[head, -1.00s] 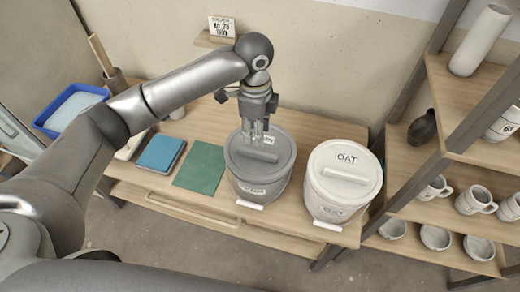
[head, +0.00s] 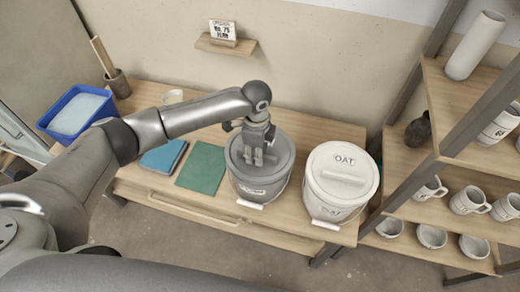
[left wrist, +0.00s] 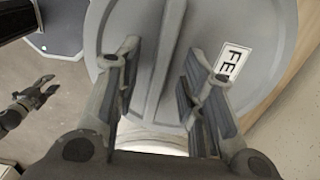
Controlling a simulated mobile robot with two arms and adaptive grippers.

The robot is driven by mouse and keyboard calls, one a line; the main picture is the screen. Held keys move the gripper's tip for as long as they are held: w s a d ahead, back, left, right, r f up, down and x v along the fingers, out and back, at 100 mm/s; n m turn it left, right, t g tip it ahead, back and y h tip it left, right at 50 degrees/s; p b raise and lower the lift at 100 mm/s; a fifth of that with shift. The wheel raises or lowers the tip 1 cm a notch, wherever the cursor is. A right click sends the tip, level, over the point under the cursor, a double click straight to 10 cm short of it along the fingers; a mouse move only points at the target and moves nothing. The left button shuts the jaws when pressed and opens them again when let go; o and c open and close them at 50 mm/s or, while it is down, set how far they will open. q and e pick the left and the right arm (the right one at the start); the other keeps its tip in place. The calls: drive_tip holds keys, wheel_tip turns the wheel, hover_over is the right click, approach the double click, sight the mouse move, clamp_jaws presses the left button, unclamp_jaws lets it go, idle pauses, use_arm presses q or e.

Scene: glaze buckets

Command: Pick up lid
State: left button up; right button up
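The grey lid (head: 284,148) sits on the grey bucket (head: 250,190) on the wooden bench. My left gripper (head: 260,158) is over the lid's middle, pointing down, and hides part of its raised handle. In the left wrist view the lid (left wrist: 262,18) fills most of the picture, with a label reading "FE", partly hidden. There the bar handle (left wrist: 165,55) runs between the two spread fingers of the left gripper (left wrist: 160,68), with a gap on both sides. My right gripper (left wrist: 38,92) shows small at the left of that view, its fingers apart and empty.
A white bucket with a lid (head: 325,185) marked "OAT" stands close on the right. A green mat (head: 202,168) and a blue book-like slab (head: 163,157) lie on the left. A shelf with mugs (head: 470,201) stands at the right. A blue tray (head: 77,110) is far left.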

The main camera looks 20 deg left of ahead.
use_arm(q)
drive_tip(key=shift+f, duration=0.25)
idle(0.6)
clamp_jaws()
